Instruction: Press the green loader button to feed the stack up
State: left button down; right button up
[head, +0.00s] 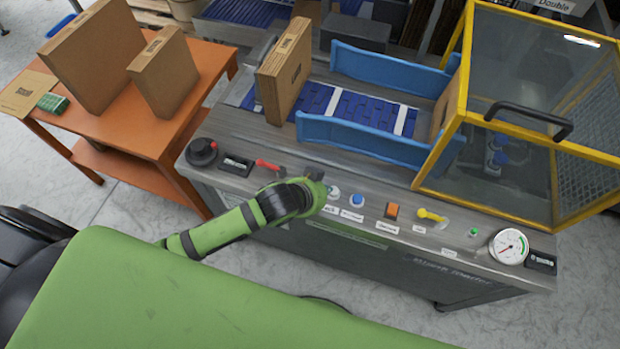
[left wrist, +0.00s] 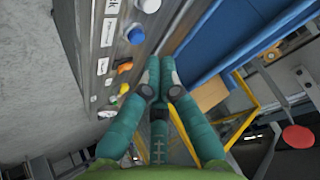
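My left gripper (head: 314,174) is over the front control panel of the case packer, beside the left end of the button row. In the left wrist view its teal fingers (left wrist: 158,76) are together with nothing between them. A small green button or lamp (head: 473,232) is farther right, near the gauge. I cannot tell which is the loader button, or whether the gripper touches anything. My right gripper is not in view.
Behind are blue rails (head: 365,143), an upright carton (head: 284,72) and a yellow-framed guard (head: 440,130).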

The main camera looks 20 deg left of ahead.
pick_arm(q)
notch_tip(320, 180, up, 4)
jog(key=w+d+m, duration=0.1)
jog(key=m, duration=0.1)
jog(key=w+a+f+m, duration=0.2)
jog(key=w+a+m, duration=0.1)
jog(key=w+a, duration=0.2)
jog(key=shift+a+f+m+t+h, duration=0.3)
jog(key=shift+a+f+h, duration=0.1)
jog(key=shift+a, duration=0.5)
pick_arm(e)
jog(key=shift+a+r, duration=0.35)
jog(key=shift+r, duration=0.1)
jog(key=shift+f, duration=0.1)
pick_arm(q)
notch_tip(320, 180, down, 8)
jog(key=b, duration=0.8)
jog(key=shift+f, duration=0.35)
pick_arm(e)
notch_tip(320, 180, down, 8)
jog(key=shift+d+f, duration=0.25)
pick_arm(q)
jog(key=shift+f, duration=0.1)
jog(key=shift+f+b, duration=0.3)
jog(key=shift+f, duration=0.05)
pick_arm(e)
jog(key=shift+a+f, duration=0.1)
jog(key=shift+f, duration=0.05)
